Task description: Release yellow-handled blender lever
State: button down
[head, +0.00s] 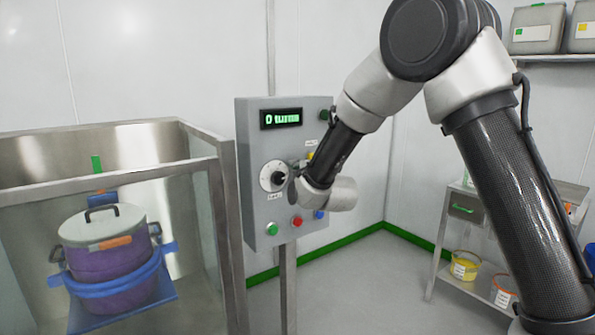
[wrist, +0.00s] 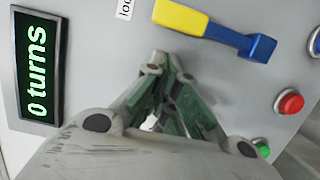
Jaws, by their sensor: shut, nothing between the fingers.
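The lever has a yellow handle (wrist: 180,16) and a blue end (wrist: 262,47), and it lies across the grey panel at the top of the wrist view. In the head view only a bit of yellow (head: 310,156) shows beside my arm. My gripper (wrist: 160,68) is shut and empty, pointing at the panel just below the lever in the wrist view. A small gap of panel shows between the fingertips and the lever. In the head view my wrist hides most of the gripper and the lever.
The control panel (head: 252,215) has a display (head: 281,118) reading "0 turns", a dial (head: 272,176), and green (head: 272,229), red (head: 297,222) and blue (head: 319,214) buttons. A glass-sided enclosure (head: 215,205) with a purple lidded vessel (head: 105,255) stands left. Shelving (head: 455,230) stands right.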

jog(key=shift+w+d, duration=0.55)
jog(key=shift+d, duration=0.25)
jog(key=shift+d+r, duration=0.1)
jog(key=shift+w+d+m, duration=0.15)
jog(key=shift+w+m, duration=0.05)
jog(key=shift+m, duration=0.1)
jog(key=shift+d+r, duration=0.1)
jog(key=shift+d, duration=0.05)
jog(key=w+d+f+m+g, duration=0.1)
jog(key=w+d+m+g, duration=0.1)
jog(key=w+d+m, duration=0.4)
jog(key=shift+d+f+m, duration=0.4)
jog(key=shift+d+m, duration=0.5)
jog(key=shift+d, duration=0.45)
